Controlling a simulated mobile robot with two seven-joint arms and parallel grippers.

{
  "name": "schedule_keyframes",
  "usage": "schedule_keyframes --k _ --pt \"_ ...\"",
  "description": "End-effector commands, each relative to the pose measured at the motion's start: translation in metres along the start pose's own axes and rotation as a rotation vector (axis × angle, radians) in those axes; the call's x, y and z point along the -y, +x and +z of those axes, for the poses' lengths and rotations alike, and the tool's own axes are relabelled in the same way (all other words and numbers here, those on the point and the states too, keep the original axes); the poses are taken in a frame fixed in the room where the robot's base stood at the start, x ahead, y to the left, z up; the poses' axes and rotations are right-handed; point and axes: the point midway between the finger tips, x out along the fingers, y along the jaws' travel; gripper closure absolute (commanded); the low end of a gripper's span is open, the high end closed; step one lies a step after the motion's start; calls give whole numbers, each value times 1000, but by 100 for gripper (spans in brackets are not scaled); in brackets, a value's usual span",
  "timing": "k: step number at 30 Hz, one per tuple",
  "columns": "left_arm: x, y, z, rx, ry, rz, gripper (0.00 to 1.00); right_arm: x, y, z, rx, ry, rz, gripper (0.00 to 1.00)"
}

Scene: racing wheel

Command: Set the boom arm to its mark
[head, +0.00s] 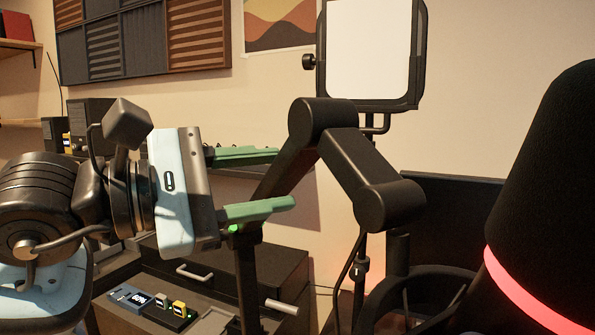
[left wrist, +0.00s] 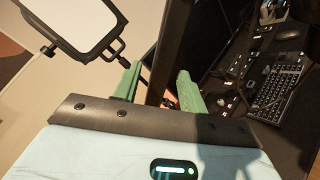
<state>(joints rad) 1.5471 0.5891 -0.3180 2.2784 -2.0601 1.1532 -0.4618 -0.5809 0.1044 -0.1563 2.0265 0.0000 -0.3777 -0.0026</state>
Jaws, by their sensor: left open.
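The black boom arm (head: 363,175) has thick round joints. One link slopes down left from the upper joint, and another slopes down right to a lower joint. My left gripper (head: 262,182) comes in from the left with its two green fingers apart. The sloping left link passes near the fingertips. In the left wrist view a dark bar (left wrist: 168,55) of the boom shows between the open fingers (left wrist: 157,85); I cannot tell whether they touch it. No mark for the boom can be made out. My right gripper is not in view.
A framed white light panel (head: 370,50) stands behind the boom. A large black microphone-like body (head: 550,190) with a glowing red ring fills the right. A dark drawer unit (head: 280,268) and a small device with a display (head: 132,297) lie below. A keyboard (left wrist: 278,92) shows in the wrist view.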

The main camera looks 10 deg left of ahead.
Motion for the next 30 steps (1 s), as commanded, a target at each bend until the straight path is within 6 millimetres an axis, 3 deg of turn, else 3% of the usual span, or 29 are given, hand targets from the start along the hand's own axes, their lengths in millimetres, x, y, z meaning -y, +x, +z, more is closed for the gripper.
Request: schedule_keyframes --k 9,20,30 --pt "-1 38 1 1 -1 0 58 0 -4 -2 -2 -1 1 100" --pt "0 44 0 0 1 0 58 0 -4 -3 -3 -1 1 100" --pt "0 44 0 0 0 0 100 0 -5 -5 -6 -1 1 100"
